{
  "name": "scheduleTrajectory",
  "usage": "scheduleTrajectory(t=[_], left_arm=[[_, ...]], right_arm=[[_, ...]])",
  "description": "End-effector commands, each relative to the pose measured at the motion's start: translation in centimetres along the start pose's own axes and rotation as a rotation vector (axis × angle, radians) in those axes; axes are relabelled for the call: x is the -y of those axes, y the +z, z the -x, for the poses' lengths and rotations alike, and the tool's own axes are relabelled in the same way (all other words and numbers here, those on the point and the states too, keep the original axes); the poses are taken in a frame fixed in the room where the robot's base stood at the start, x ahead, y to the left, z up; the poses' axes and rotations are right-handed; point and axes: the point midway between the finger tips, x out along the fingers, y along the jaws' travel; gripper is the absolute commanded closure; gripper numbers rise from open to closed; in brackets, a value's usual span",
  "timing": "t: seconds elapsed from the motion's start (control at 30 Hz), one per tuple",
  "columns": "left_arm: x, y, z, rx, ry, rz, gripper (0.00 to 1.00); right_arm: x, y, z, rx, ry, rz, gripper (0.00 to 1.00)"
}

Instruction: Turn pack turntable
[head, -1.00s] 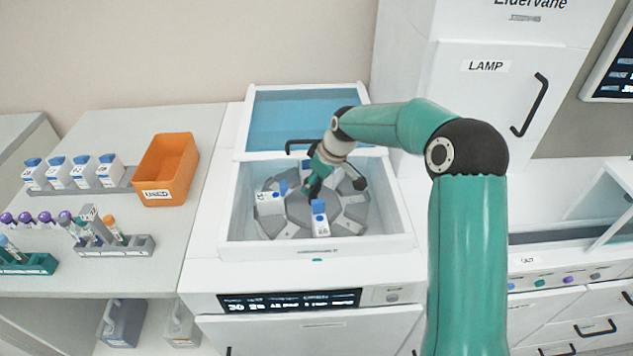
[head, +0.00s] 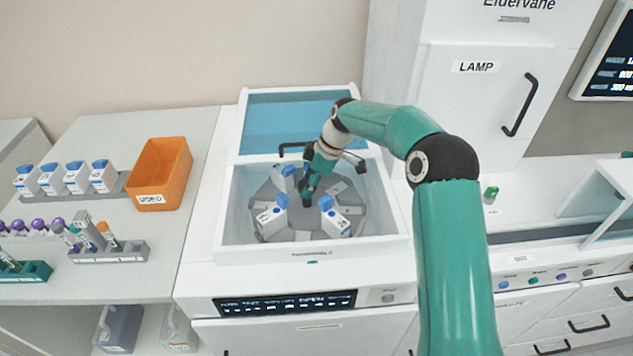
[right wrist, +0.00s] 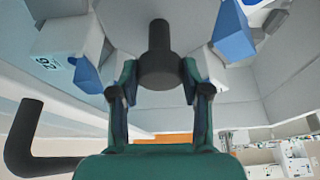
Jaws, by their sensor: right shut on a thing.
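The grey pack turntable (head: 295,234) sits inside an open white bay, with white, blue-capped packs on it. One pack (head: 285,178) is at the back left, one (head: 270,220) at the front left and one (head: 337,222) at the front right. My right gripper (head: 306,191) reaches down over the turntable's middle. In the right wrist view its fingers are shut on a dark round knob (right wrist: 158,66). Packs stand on both sides of it there, one at left (right wrist: 70,48) and one at right (right wrist: 232,35). My left gripper is not in view.
The bay's bluish lid (head: 300,118) stands open behind, with a dark handle (head: 292,148) near my gripper. The white bay wall (head: 312,247) surrounds the turntable closely. An orange bin (head: 160,172), several packs and tube racks stand on the left bench.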

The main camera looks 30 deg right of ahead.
Motion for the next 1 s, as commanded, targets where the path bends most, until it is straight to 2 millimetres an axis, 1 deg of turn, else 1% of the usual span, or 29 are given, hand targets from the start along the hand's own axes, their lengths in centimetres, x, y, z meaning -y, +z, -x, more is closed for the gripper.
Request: scheduleTrajectory(t=[0.07, 0.4, 1.0], left_arm=[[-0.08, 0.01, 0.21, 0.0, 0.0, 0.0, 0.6], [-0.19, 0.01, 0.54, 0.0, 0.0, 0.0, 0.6], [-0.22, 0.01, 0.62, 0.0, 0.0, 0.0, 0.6]], right_arm=[[0.19, -0.51, -0.22, -0.003, -0.021, 0.035, 1.0], [0.19, -0.85, -0.4, -0.003, -0.068, 0.145, 1.0], [0.18, -0.94, -0.45, -0.004, -0.081, 0.18, 1.0]])
